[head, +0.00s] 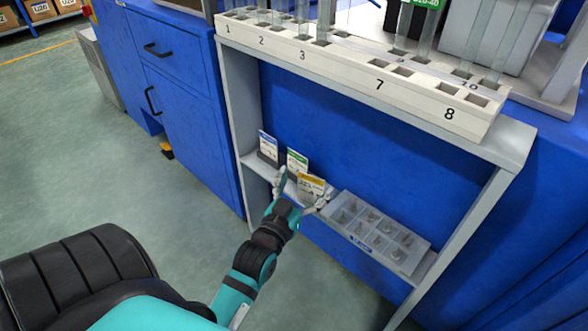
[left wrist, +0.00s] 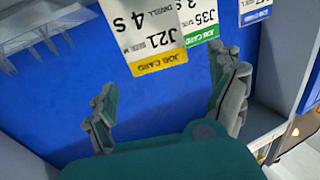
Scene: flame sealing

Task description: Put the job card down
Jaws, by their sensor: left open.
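The yellow-banded job card (head: 316,184) stands tilted on the low shelf, and my left gripper partly overlaps it in the head view. In the left wrist view this card (left wrist: 152,40) reads J21 upside down. A green-banded card (head: 297,159) and a blue-banded card (head: 268,145) stand to its left; in the left wrist view the green one (left wrist: 203,25) reads J35. My left gripper (head: 305,184) is open, its fingers spread to either side of the yellow card. In the left wrist view the space between its fingers (left wrist: 168,95) is empty. My right gripper is out of view.
A grey compartment tray (head: 375,237) with small parts sits on the shelf to the right. Above is a white numbered rack (head: 340,68) with glass tubes. A blue drawer cabinet (head: 175,75) stands at the left. The green floor in front is clear.

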